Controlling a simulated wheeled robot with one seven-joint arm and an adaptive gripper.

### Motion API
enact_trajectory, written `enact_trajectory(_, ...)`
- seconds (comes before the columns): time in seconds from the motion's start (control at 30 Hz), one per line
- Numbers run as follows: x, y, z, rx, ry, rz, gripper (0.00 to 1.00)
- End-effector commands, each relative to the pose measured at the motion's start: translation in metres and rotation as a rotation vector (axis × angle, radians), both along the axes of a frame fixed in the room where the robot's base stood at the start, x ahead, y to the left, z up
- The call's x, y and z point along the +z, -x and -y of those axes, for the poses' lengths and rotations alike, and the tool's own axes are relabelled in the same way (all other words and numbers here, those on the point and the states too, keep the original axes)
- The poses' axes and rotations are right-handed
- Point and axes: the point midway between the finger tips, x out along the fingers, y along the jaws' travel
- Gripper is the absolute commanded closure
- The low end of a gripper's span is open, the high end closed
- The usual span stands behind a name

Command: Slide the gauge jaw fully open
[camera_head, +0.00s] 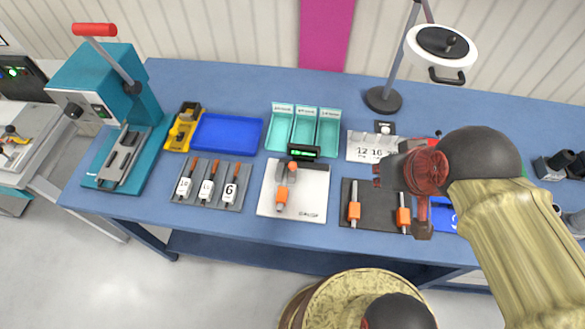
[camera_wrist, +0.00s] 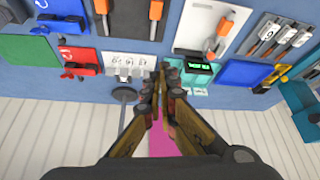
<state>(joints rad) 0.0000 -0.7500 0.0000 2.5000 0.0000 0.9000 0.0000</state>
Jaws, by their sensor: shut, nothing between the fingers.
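The gauge is a grey tool with orange parts (camera_head: 281,198) on a white board (camera_head: 312,190) at the middle of the bench. A small black display with green digits (camera_head: 303,152) sits at the board's top edge. In the wrist view the gauge (camera_wrist: 212,45) lies right of centre, with the display (camera_wrist: 197,67) below it. How far its jaw is open is too small to tell. My gripper (camera_head: 382,172) is right of the board, above the bench and apart from the gauge. Its fingers (camera_wrist: 162,72) are shut and empty in the wrist view.
A dark mat with two orange-handled tools (camera_head: 378,190) lies right of the board. Teal bins (camera_head: 304,127), a blue tray (camera_head: 227,132) and a grey mat of numbered tools (camera_head: 236,172) lie around it. A lamp (camera_head: 383,98) and a teal press (camera_head: 115,85) stand up.

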Motion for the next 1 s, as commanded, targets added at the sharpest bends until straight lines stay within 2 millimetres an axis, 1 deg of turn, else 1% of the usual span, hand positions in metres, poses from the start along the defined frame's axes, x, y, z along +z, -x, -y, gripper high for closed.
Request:
enact_trajectory(0.23, 0.000, 0.000, 0.000, 0.000, 0.000, 0.000, 1.00)
enact_trajectory(0.37, 0.000, 0.000, -0.004, 0.014, -0.001, 0.000, 0.93)
enact_trajectory(0.43, -0.006, -0.001, -0.011, 0.041, 0.000, -0.021, 0.89)
enact_trajectory(0.53, -0.030, -0.006, -0.029, 0.108, 0.006, -0.104, 0.83)
enact_trajectory(0.67, -0.054, -0.025, -0.059, 0.214, 0.037, -0.210, 0.76)
enact_trajectory(0.87, -0.093, -0.063, -0.106, 0.392, 0.134, -0.340, 0.64)
enact_trajectory(0.9, -0.102, -0.071, -0.116, 0.429, 0.156, -0.362, 0.62)
enact_trajectory(1.0, -0.125, -0.093, -0.142, 0.524, 0.218, -0.408, 0.61)
